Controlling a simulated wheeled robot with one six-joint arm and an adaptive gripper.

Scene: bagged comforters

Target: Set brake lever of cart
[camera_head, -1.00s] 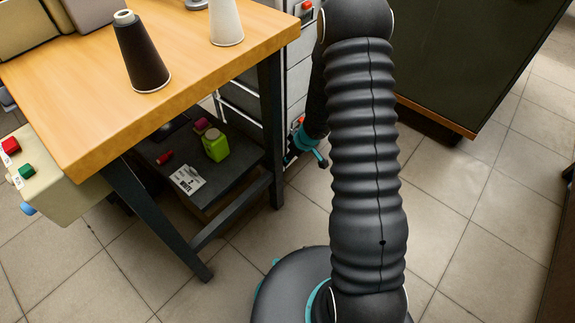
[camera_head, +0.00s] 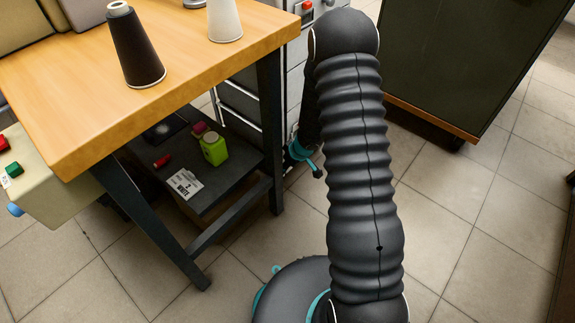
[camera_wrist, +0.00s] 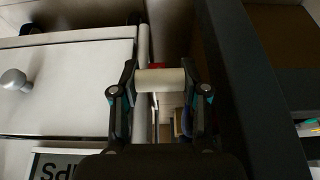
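The cart appears to be the pale drawer unit (camera_head: 296,70) behind the table's right leg, partly hidden by my arm. In the wrist view its white drawer front (camera_wrist: 70,85) with a round knob fills the left, beside a pale upright rail. My gripper (camera_wrist: 158,75) has its two fingers wide apart. A short cream bar (camera_wrist: 160,79) spans the gap between them; I cannot tell whether the fingers touch it or whether it is the brake lever. A small red part (camera_wrist: 157,65) shows just beyond it. In the head view, teal wrist parts (camera_head: 303,150) show low beside the cart.
A wooden table (camera_head: 240,50) with dark legs stands close on the left, carrying thread cones (camera_head: 135,48). Its lower shelf (camera_head: 230,175) holds small items. A dark cabinet (camera_head: 455,60) stands at right. Tiled floor is clear at the lower right.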

